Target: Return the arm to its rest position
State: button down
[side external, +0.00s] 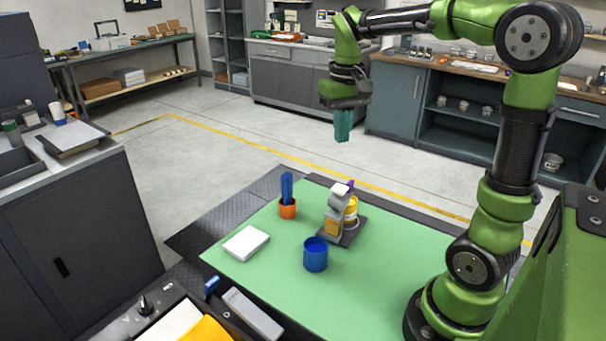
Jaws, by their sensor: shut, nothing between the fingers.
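My gripper (342,126) hangs at the end of my green arm, pointing down, high above the far side of the green table mat (250,285). Its teal fingers are together, with nothing between them. It is well clear of everything on the mat.
Dark cabinets (75,240) stand at left. The air around my gripper is free.

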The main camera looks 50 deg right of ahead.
jog(key=s+a+f+n+t+y, duration=0.1)
jog(key=s+a+t, duration=0.2)
jog(key=a, duration=0.4)
jog(key=s+a+f+n+t+y, duration=0.1)
jog(key=s+a+t, duration=0.3)
jog(key=a, duration=0.4)
jog(key=shift+s, duration=0.7)
